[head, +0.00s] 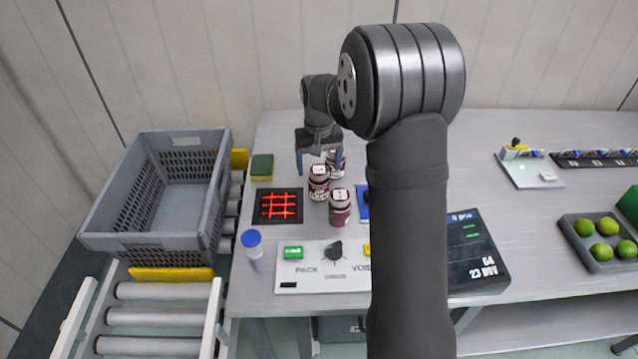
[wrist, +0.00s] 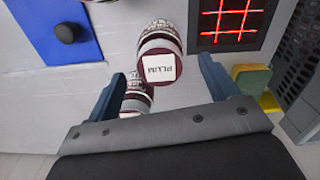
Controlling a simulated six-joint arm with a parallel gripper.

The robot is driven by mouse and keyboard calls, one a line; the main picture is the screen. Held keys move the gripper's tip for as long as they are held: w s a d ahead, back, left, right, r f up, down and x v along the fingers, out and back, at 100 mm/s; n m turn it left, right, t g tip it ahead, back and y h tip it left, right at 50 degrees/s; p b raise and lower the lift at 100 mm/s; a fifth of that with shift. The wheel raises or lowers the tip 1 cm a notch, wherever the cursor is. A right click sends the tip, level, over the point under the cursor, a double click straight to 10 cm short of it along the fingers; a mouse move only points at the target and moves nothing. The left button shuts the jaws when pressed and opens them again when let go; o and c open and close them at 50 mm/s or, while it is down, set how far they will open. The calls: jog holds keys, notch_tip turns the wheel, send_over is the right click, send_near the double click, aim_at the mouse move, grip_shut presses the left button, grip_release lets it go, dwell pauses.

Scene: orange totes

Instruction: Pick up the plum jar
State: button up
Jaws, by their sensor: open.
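The plum jar (wrist: 158,70) has a dark red lid with a white PLUM label, seen upside down in the wrist view. In the head view it appears to be the dark red jar (head: 319,184) just right of the red-lit scanner. My gripper (head: 319,163) is open and empty, pointing down behind and above the jars. In the wrist view its blue fingers (wrist: 163,72) stand apart, with the plum jar showing between and just beyond the tips. A second jar (head: 340,208) stands in front to the right. A third jar (head: 337,160) is partly hidden behind the gripper.
The red-lit scanner (head: 278,206) and a green-yellow sponge (head: 262,167) lie left of the jars. A blue-capped bottle (head: 252,243) and a PACK switch panel (head: 318,277) are in front. A grey crate (head: 120,243) stands left on rollers. Limes (head: 606,226) sit far right.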

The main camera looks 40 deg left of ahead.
aim_at(319, 179)
jog(key=f, duration=0.5)
jog(key=shift+s+d+f, duration=0.1)
jog(key=shift+s+d, duration=0.1)
jog(key=shift+s, duration=0.1)
jog(key=c, duration=1.3)
